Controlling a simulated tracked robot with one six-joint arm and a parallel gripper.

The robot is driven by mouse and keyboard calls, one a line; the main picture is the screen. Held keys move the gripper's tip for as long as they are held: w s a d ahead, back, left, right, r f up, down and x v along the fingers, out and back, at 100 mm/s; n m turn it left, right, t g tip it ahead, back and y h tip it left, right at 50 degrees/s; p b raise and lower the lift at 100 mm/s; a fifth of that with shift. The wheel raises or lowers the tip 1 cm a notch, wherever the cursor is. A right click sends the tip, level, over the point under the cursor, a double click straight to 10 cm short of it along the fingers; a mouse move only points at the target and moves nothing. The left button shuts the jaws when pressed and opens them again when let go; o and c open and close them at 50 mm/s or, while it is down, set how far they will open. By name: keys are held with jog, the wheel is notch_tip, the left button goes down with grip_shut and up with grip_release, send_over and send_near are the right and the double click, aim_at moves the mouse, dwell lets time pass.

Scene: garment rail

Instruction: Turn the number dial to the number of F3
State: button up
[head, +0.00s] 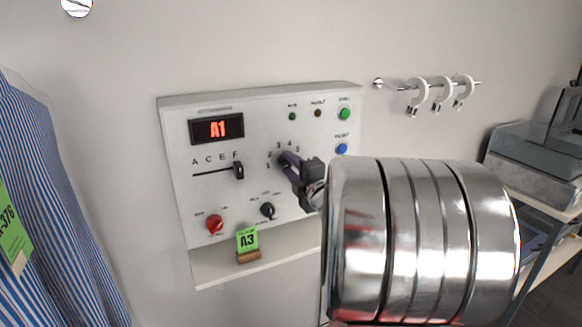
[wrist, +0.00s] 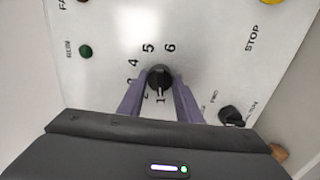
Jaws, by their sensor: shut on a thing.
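The number dial (wrist: 159,77) is a round black knob on the white panel (head: 175,140), with numbers 1 to 6 around it. Its white mark points at 1. My gripper (wrist: 160,88) has its purple fingers on both sides of the dial, shut on it. The red display (head: 217,128) reads A1. The black letter slider (head: 238,170) stands under F, at the right end of its slot.
A red knob (head: 214,224), a black knob (head: 267,210), and green (head: 344,114) and blue (head: 342,148) buttons are nearby. A green A3 tag (head: 247,240) stands on the ledge below. Striped shirts (head: 60,210) hang left; white hooks (head: 440,90) hang right.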

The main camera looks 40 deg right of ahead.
jog(key=shift+f+m, duration=0.15)
jog(key=shift+m, duration=0.15)
jog(key=m, duration=0.7)
jog(key=shift+f+m, duration=0.1)
jog(key=shift+m, duration=0.2)
jog(key=shift+a+f+m, duration=0.1)
jog(key=shift+m, duration=3.7)
jog(key=o, duration=0.6)
jog(key=shift+c, duration=0.2)
jog(key=o, duration=0.5)
jog(key=shift+r, duration=0.2)
jog(key=shift+c, duration=0.2)
jog(key=shift+s, duration=0.15)
